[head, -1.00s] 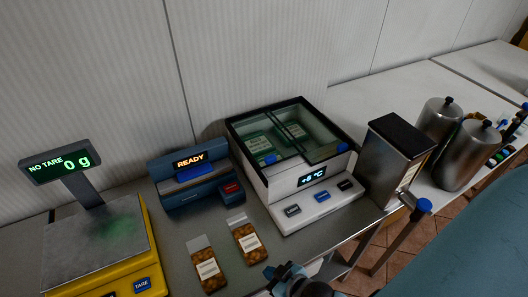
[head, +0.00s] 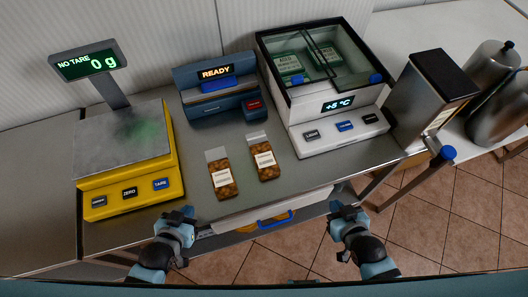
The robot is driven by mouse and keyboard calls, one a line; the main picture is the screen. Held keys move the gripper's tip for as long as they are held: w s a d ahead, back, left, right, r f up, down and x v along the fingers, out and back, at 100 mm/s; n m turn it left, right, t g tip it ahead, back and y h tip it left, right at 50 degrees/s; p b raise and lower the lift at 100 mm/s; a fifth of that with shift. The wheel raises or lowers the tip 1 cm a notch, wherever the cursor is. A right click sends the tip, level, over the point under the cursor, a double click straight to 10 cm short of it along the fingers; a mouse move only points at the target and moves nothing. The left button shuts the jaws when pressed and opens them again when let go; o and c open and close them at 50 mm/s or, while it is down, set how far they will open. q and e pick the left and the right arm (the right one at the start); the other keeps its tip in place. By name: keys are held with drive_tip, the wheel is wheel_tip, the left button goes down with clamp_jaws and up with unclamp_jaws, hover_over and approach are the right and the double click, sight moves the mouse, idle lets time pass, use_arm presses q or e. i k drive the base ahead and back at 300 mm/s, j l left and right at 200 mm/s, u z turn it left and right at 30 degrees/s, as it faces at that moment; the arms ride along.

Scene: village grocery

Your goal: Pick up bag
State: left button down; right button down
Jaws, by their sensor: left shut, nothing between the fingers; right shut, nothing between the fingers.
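Two small clear bags of brown contents with white labels lie side by side on the grey counter in the head view: the left bag (head: 221,178) and the right bag (head: 264,159). My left gripper (head: 183,214) is shut and empty, in front of the counter's edge, below and left of the left bag. My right gripper (head: 339,212) is shut and empty, in front of the counter, below and right of the right bag. Neither gripper touches a bag.
A yellow scale (head: 127,193) reading 0 g stands left of the bags. A blue sealer (head: 217,98) reading READY is behind them. A glass-lidded cooler (head: 341,133) and a metal dispenser (head: 424,95) stand to the right. An open drawer (head: 290,207) juts out below the counter.

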sight(266, 163)
drive_tip(key=u, duration=0.45)
drive_tip(key=l+u, duration=0.1)
drive_tip(key=u, duration=1.15)
drive_tip(key=k+u, duration=0.1)
drive_tip(key=u, duration=0.35)
drive_tip(key=k+l, duration=0.15)
drive_tip(key=k, duration=0.35)
drive_tip(key=k+l, duration=0.15)
drive_tip(key=k, duration=0.3)
drive_tip(key=k+l, duration=0.25)
drive_tip(key=i+l+u, duration=0.05)
